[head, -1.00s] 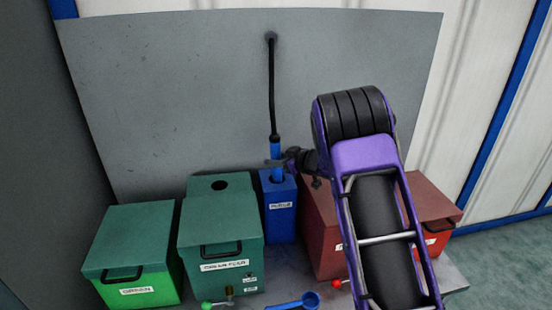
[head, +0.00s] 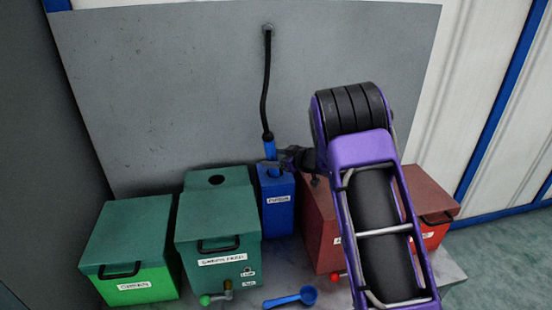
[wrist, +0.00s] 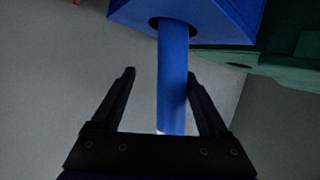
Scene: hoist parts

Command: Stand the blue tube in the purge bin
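The blue tube (head: 270,154) hangs on the end of a black hose. Its lower end is inside the hole in the top of the blue purge bin (head: 278,215). It leans slightly to the left in the head view. In the wrist view the tube (wrist: 173,75) enters the dark hole of the bin (wrist: 225,18). My gripper (wrist: 161,73) is open, with the tube between its fingers. The tube is close to the right finger, with a clear gap to the left one. How deep the tube sits is hidden.
The black hose (head: 266,85) runs down from a grey back panel (head: 160,90). A dark green box (head: 218,235) with a round hole stands left of the bin, and a green box (head: 130,250) farther left. Red boxes (head: 320,235) stand right. A blue scoop (head: 292,298) lies in front.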

